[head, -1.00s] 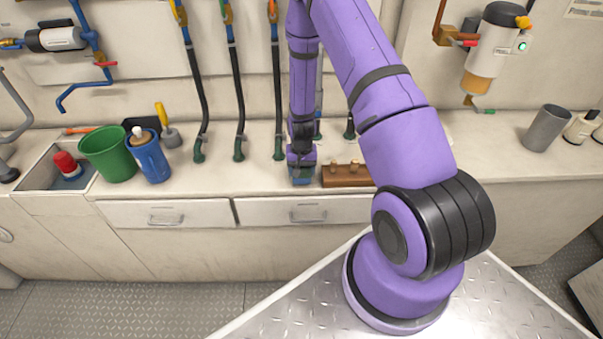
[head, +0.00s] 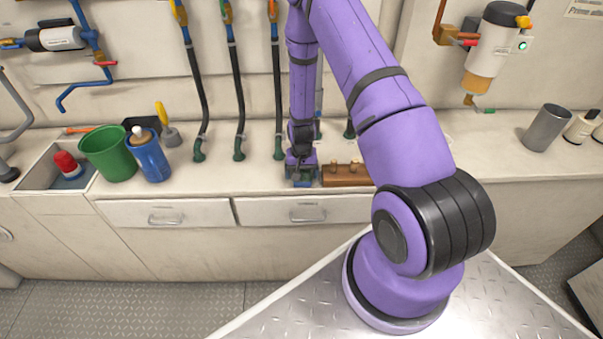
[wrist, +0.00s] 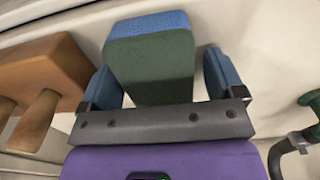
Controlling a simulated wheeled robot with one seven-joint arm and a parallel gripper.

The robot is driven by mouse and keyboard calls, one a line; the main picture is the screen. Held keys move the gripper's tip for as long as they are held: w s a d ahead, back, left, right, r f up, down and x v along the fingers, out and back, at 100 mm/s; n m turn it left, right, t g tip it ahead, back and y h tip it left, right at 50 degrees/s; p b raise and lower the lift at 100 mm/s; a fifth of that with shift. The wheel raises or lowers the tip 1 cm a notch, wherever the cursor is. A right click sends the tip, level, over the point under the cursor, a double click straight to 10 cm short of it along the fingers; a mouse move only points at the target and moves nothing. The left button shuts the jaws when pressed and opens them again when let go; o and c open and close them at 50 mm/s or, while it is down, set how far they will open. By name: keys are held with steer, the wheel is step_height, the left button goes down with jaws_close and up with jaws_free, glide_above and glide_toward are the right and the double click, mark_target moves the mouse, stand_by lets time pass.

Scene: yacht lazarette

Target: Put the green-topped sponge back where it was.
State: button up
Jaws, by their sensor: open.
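The sponge (wrist: 152,62), with a dark green top face and a blue side, is between my gripper's fingers in the wrist view. My gripper (wrist: 162,80) is open, with one blue fingertip on each side of the sponge. A gap shows between the sponge and the right finger; the left finger is close to the sponge's edge, and I cannot tell if it touches. In the head view my gripper (head: 301,174) is low at the counter's front part, left of a brown wooden block, and it largely hides the sponge.
The brown wooden block with pegs (head: 345,174) stands close beside my gripper; it also shows in the wrist view (wrist: 45,70). Black hoses with green ends (head: 278,147) come down behind. A green bucket (head: 108,155) and blue bottle (head: 150,160) stand left. The counter (head: 235,178) between is clear.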

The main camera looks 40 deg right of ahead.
steer(key=s+a+r+n+t, duration=0.1)
steer(key=s+a+r, duration=0.15)
steer(key=r, duration=1.15)
steer(key=s+a+r+n+t, duration=0.1)
steer(key=a+r, duration=0.2)
steer(key=r, duration=1)
steer(key=s+a+r+n+t, duration=0.1)
steer(key=s+a+r, duration=0.15)
steer(key=r, duration=1.15)
steer(key=s+a+r+n+t, duration=0.1)
steer(key=s+a+r+n, duration=0.1)
steer(key=s+r, duration=0.4)
steer(key=s+a+r+n+t, duration=0.1)
steer(key=s+a+r, duration=0.2)
steer(key=s+r, duration=0.4)
steer(key=shift+s+n, duration=0.4)
steer(key=shift+s, duration=3.35)
